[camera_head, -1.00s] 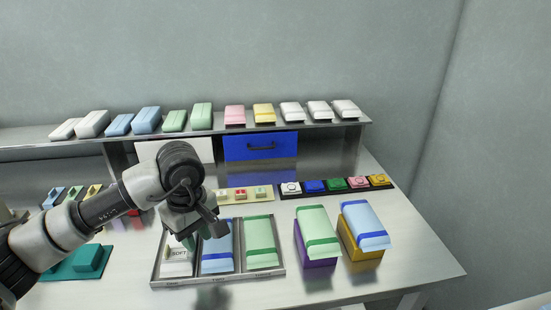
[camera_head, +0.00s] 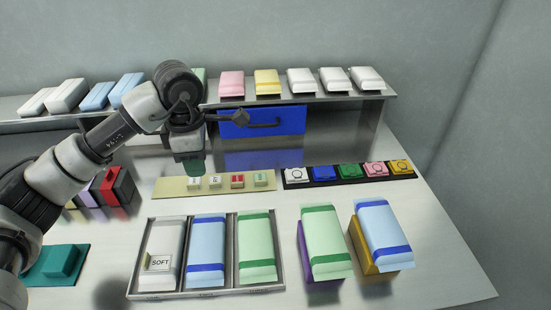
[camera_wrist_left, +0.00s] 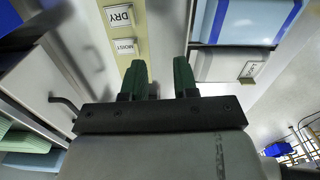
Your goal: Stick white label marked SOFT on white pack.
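The white pack (camera_head: 170,238) lies in the left compartment of a metal tray (camera_head: 205,292). The white label marked SOFT (camera_head: 160,262) rests on the pack's near end, its text facing up. The label also shows on the white pack (camera_wrist_left: 215,66) in the left wrist view (camera_wrist_left: 252,69). I cannot tell if its whole underside touches the pack. My left gripper (camera_head: 193,166) is raised behind the tray, clear of pack and label. In the left wrist view its green fingertips (camera_wrist_left: 160,76) are apart with nothing between them. My right gripper is not in view.
A beige strip (camera_head: 225,187) with several small labels lies behind the tray. A dark strip of coloured round-marked blocks (camera_head: 323,173) is to its right. Two boxes with packs on top (camera_head: 326,243) stand right of the tray. A blue drawer (camera_head: 262,122) sits under the shelf.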

